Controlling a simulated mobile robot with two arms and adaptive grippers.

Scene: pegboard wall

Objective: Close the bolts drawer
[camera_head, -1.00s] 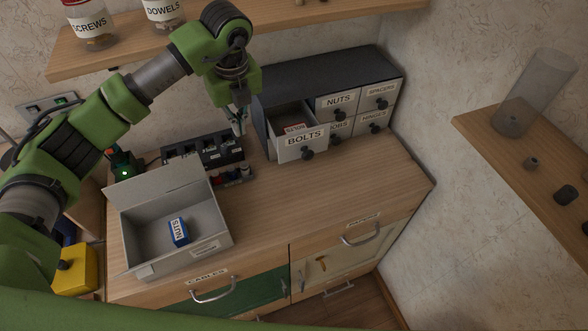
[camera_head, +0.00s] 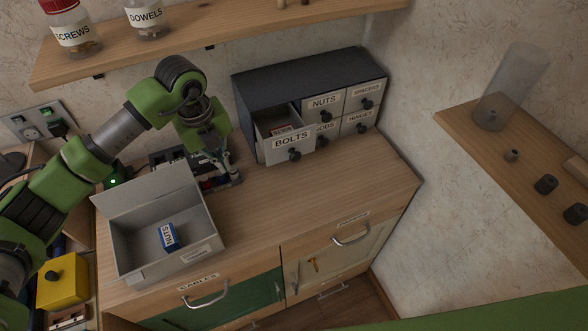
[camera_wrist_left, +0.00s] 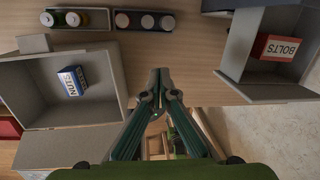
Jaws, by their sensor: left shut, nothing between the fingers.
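The bolts drawer (camera_head: 289,147) is pulled out of the dark small-parts cabinet (camera_head: 300,80) on the worktop. A red box labelled BOLTS (camera_wrist_left: 276,48) lies inside it in the left wrist view, and a bit of red shows in the head view. My left gripper (camera_head: 236,179) is shut and empty, low over the worktop to the left of the open drawer and apart from it. In the left wrist view my left gripper (camera_wrist_left: 160,75) points at bare wood between the grey box and the drawer. My right gripper is not in view.
An open grey box (camera_head: 140,266) holding a blue NUTS box (camera_head: 168,236) stands left on the worktop (camera_head: 300,207). A dark rack (camera_head: 165,157) stands behind my left gripper. Shelves hang above and at right. The worktop in front of the drawer is clear.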

